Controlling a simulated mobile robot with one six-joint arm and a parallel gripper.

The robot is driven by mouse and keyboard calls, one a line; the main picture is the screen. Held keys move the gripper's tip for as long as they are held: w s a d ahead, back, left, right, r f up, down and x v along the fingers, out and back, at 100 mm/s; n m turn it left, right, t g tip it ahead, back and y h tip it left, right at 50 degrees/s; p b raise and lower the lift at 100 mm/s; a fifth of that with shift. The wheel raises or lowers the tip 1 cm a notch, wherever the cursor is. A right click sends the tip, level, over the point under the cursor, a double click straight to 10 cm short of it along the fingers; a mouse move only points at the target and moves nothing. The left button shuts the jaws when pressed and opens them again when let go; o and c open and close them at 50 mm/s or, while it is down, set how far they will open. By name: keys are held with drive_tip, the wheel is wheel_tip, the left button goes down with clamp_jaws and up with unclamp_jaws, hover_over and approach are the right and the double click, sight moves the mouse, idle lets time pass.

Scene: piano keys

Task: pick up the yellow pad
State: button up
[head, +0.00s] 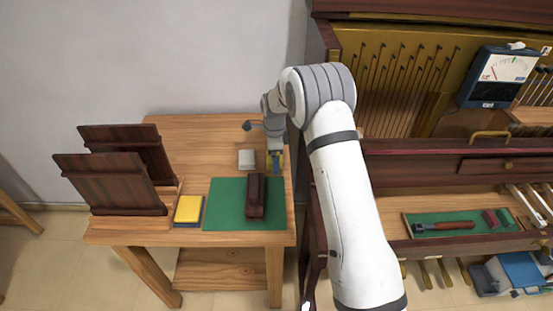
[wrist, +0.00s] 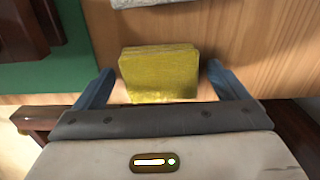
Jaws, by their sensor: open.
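A yellow pad (wrist: 160,75) lies on the wooden table in the wrist view, near the table's right edge in the head view. It looks like a short stack of thin layers. My gripper (wrist: 157,88) is open, with one blue finger on each side of the pad and visible gaps between. In the head view my gripper (head: 275,165) is low over the table's right side and mostly hides this pad. A second yellow-topped block (head: 188,209) with a blue edge sits left of the green mat.
A green mat (head: 225,195) holds a dark wooden block (head: 255,197). A pale block (head: 247,159) lies just left of my gripper. Dark slatted panels (head: 107,184) stand at the table's left. The open piano (head: 400,80) is close on the right.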

drive_tip(key=c, duration=1)
drive_tip(key=shift+r, duration=0.1)
drive_tip(key=shift+c, duration=0.2)
wheel_tip(320, 180, up, 10)
drive_tip(key=shift+b, duration=0.3)
